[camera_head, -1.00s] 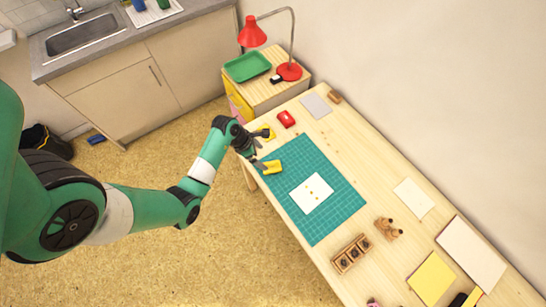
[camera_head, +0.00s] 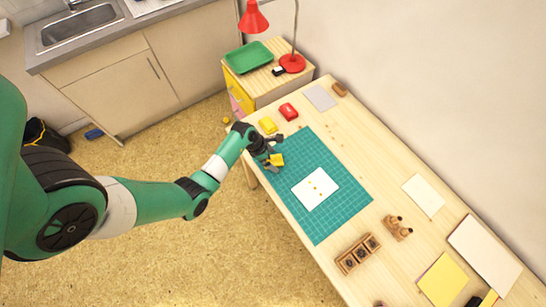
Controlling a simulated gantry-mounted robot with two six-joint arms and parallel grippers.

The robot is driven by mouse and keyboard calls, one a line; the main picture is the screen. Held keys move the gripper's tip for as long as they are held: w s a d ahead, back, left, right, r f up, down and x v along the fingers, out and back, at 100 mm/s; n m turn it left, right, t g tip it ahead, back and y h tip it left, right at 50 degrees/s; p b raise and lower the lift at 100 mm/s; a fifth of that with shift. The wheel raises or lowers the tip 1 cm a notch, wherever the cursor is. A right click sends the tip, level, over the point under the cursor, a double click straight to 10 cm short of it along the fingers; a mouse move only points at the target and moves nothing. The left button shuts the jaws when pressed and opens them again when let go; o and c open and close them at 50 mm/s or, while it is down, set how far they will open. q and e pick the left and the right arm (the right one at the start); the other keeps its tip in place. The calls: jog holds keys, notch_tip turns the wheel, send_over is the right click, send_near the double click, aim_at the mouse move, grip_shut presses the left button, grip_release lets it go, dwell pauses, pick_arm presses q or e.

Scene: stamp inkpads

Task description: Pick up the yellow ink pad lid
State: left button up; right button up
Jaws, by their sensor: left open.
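A yellow piece (camera_head: 277,160) lies at the left edge of the green cutting mat, and another yellow piece (camera_head: 268,125) sits on the wooden table near its far left corner. At this size I cannot tell which is the yellow ink pad lid. My left gripper (camera_head: 270,160) is open at the yellow piece on the mat and partly covers it. I cannot tell whether its fingers touch or straddle that piece. My right gripper is not in view.
A red ink pad (camera_head: 289,111) sits beside the far yellow piece. The green mat (camera_head: 336,219) bears a white card (camera_head: 316,188) with small yellow marks. A wooden stamp holder (camera_head: 357,254) stands nearer. A red lamp (camera_head: 292,64) and green tray (camera_head: 249,57) stand on a side cabinet.

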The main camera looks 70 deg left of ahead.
pick_arm(q)
jog(key=c, duration=1.4)
